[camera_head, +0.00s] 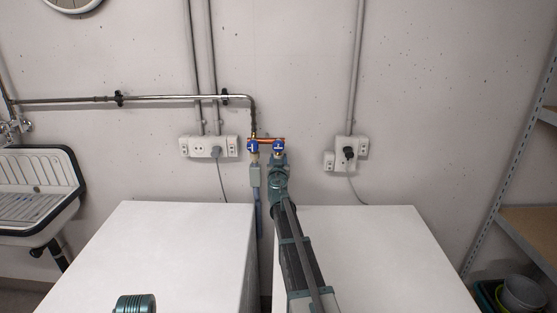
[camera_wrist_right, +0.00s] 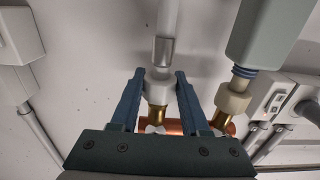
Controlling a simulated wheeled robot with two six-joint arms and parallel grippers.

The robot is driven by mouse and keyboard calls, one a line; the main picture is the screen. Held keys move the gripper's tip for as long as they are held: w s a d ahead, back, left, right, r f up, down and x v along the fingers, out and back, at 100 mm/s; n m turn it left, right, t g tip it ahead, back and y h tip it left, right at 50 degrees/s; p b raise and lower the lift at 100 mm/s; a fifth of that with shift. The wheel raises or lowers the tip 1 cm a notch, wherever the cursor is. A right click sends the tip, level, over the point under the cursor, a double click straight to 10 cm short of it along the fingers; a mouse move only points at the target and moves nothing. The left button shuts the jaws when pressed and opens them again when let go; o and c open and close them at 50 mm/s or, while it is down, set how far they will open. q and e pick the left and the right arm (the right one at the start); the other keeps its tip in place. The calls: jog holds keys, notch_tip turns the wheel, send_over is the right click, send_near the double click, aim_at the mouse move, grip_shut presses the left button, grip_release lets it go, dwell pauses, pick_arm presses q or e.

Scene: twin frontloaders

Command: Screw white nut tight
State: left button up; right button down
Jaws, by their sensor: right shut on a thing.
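The white nut (camera_wrist_right: 158,88) sits on a brass fitting (camera_wrist_right: 156,115) in the right wrist view, with a grey hose with a metal sleeve (camera_wrist_right: 164,50) coming out of its other end. My right gripper (camera_wrist_right: 160,76) is shut on this nut, one blue finger on each side. In the head view my right gripper (camera_head: 278,162) is just below the right blue valve handle (camera_head: 278,147) and hides the nut there. My left gripper is not in view.
A second, beige nut (camera_wrist_right: 232,99) with a grey-green box (camera_wrist_right: 262,38) is close beside the right gripper. The left blue valve handle (camera_head: 253,146) and copper pipe (camera_head: 268,139) are near. Two white machines, left (camera_head: 165,245) and right (camera_head: 375,245), stand below, their tops largely clear.

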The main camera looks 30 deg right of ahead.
jog(key=shift+d, duration=0.1)
jog(key=n+t+y, duration=0.1)
jog(key=n+y, duration=0.1)
jog(key=y, duration=0.1)
jog(key=shift+d+n+t+y, duration=0.15)
jog(key=shift+n+t+y, duration=0.15)
jog(key=shift+t+y, duration=0.1)
jog(key=n+y, duration=0.2)
jog(key=y, duration=0.1)
jog(key=shift+w+r+t+y, duration=0.1)
jog(key=shift+w+t+y, duration=0.05)
jog(key=shift+t+y, duration=0.2)
jog(key=shift+n+y, duration=0.55)
jog(key=shift+n, duration=0.05)
jog(key=c, duration=0.5)
grip_release()
jog(key=shift+a, duration=0.2)
